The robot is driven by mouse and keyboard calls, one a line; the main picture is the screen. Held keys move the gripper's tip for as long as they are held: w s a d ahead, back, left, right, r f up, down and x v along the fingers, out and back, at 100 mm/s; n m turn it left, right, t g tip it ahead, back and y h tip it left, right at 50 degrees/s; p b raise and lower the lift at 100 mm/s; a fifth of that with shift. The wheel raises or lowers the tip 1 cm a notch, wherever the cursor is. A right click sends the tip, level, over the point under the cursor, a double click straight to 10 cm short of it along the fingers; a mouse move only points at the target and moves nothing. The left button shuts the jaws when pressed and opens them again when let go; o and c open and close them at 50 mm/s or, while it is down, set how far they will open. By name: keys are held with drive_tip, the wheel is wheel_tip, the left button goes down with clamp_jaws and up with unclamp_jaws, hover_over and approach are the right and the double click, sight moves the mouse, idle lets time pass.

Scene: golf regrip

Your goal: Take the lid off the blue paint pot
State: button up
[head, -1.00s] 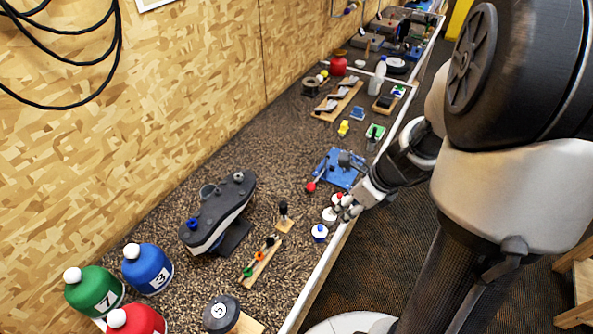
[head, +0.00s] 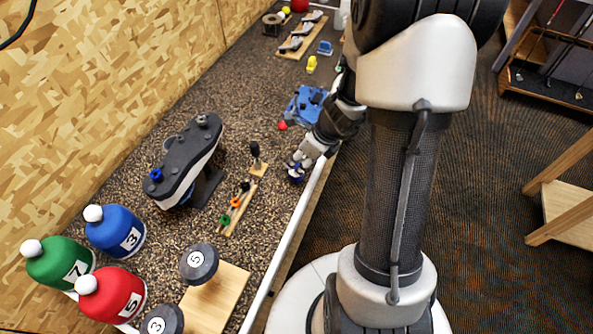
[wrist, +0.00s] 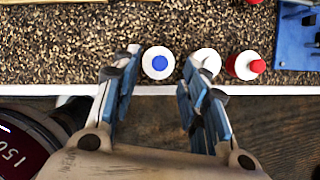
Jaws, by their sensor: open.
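The blue paint pot (wrist: 158,62) shows in the wrist view as a round white shape with a blue centre. It stands on the speckled bench top, near the white front edge. My gripper (wrist: 162,72) is open and empty, with the pot framed between and just beyond its fingertips. I cannot tell the height gap from this view. In the head view my gripper (head: 301,165) is at the bench's front edge and mostly hides the pot; only a bit of blue shows beside the fingers.
A white pot (wrist: 206,60) stands close to the right, partly behind my right finger. A rack of coloured rings (head: 236,206) and a dark machine (head: 186,160) stand left in the head view.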

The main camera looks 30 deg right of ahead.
sight(297, 165)
drive_tip(key=b+x, duration=0.1)
drive_tip(key=x, duration=0.2)
drive_tip(key=shift+f, duration=0.2)
drive_tip(key=shift+r, duration=0.1)
drive_tip(key=c, duration=0.8)
